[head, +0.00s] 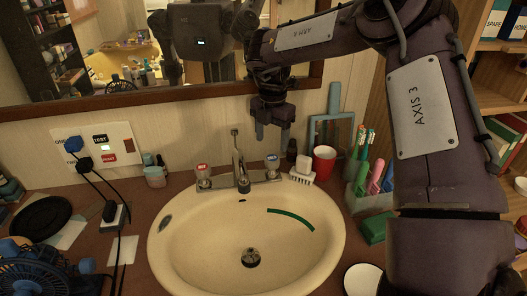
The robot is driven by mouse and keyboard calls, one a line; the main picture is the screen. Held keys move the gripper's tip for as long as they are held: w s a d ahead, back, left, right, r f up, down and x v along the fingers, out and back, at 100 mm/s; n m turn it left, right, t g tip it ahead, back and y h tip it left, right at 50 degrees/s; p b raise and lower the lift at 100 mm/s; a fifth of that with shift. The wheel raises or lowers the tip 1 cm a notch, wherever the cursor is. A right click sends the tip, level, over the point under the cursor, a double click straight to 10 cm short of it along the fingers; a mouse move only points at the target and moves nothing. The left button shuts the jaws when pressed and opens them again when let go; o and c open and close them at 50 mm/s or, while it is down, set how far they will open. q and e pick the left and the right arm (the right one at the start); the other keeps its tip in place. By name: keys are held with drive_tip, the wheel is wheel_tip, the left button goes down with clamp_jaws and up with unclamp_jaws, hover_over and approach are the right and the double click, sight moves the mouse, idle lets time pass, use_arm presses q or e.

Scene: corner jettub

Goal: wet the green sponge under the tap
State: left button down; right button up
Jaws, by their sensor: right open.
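A green sponge (378,228) lies on the counter to the right of the sink, just in front of the toothbrush holder. The tap (240,165) stands at the back of the cream sink (190,262), with a red-marked handle (203,175) on its left and a blue-marked handle (272,166) on its right. No water stream is visible. My right gripper (272,133) is open and empty, fingers pointing down, above and behind the blue-marked handle in the picture, near the wall. It looks apart from the handle. My left gripper is not in view.
A red cup (324,160), a white brush (303,172) and a toothbrush holder (368,192) stand right of the tap. A mirror (180,50) hangs behind. Plugs and cords hang from a wall outlet (108,143) at left; a blue fan (45,272) stands there. The basin holds a green curved strip (290,217).

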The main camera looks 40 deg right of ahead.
sight(272, 158)
drive_tip(key=f, duration=0.2)
drive_tip(key=shift+s+f, duration=0.4)
wheel_tip(272, 158, down, 3)
drive_tip(key=shift+w+r, duration=0.15)
drive_tip(key=shift+r, duration=0.05)
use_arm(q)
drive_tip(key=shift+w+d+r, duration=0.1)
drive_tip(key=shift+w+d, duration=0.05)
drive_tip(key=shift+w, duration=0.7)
use_arm(e)
drive_tip(key=shift+f, duration=0.65)
